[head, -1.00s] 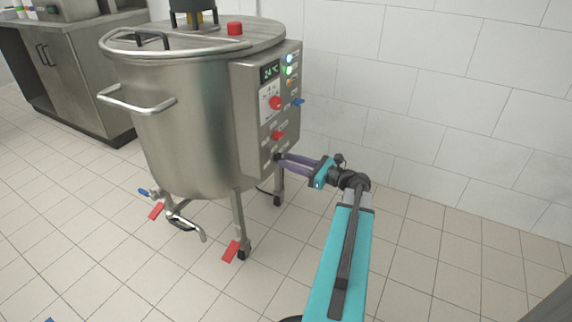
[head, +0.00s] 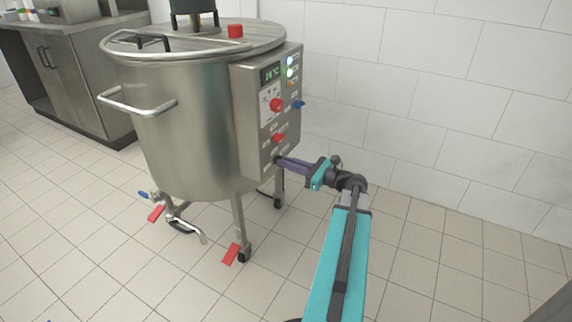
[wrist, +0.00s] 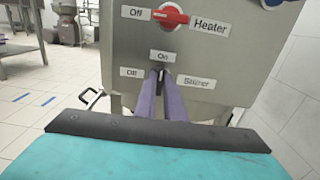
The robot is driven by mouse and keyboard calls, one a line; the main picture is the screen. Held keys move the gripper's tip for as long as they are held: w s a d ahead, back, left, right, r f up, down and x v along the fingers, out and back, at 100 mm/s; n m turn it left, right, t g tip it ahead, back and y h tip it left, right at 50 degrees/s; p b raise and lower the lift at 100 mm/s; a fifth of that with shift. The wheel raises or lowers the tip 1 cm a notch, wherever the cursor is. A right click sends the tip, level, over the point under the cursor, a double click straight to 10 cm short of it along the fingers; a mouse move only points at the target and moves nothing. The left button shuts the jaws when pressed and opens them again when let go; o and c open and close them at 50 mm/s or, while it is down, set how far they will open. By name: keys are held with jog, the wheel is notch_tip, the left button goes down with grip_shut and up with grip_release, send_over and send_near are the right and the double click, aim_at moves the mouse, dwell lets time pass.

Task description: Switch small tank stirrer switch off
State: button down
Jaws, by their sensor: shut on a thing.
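The small tank (head: 185,120) is a steel vessel on legs with a grey control box (head: 250,125) on its right side. The stirrer switch (wrist: 162,80) is a small dark knob low on the box, with "On" above it, "Off" to its left and "Stirrer" to its right. Its handle looks upright, towards "On". My gripper (wrist: 162,77), with purple fingers, is shut on this knob from the front. In the head view my gripper (head: 279,161) reaches the box's lower edge, and its fingertips hide most of the switch.
The red heater switch (wrist: 170,15) sits just above the stirrer switch. A wall (head: 430,100) stands behind. The tiled floor (head: 430,260) at right is clear.

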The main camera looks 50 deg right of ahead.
jog(key=shift+a+n, duration=0.1)
jog(key=shift+n, duration=0.2)
jog(key=n, duration=0.9)
jog(key=shift+s+a+f+n, duration=0.15)
jog(key=shift+f+n, duration=0.15)
jog(key=shift+n, duration=0.1)
jog(key=n+b, duration=0.2)
jog(key=n, duration=0.2)
jog(key=shift+f+b, duration=0.15)
jog(key=shift+b, duration=0.2)
jog(key=shift+n+b, duration=0.9)
jog(key=shift+n, duration=0.9)
jog(key=c, duration=1.8)
grip_release()
jog(key=shift+c, duration=0.2)
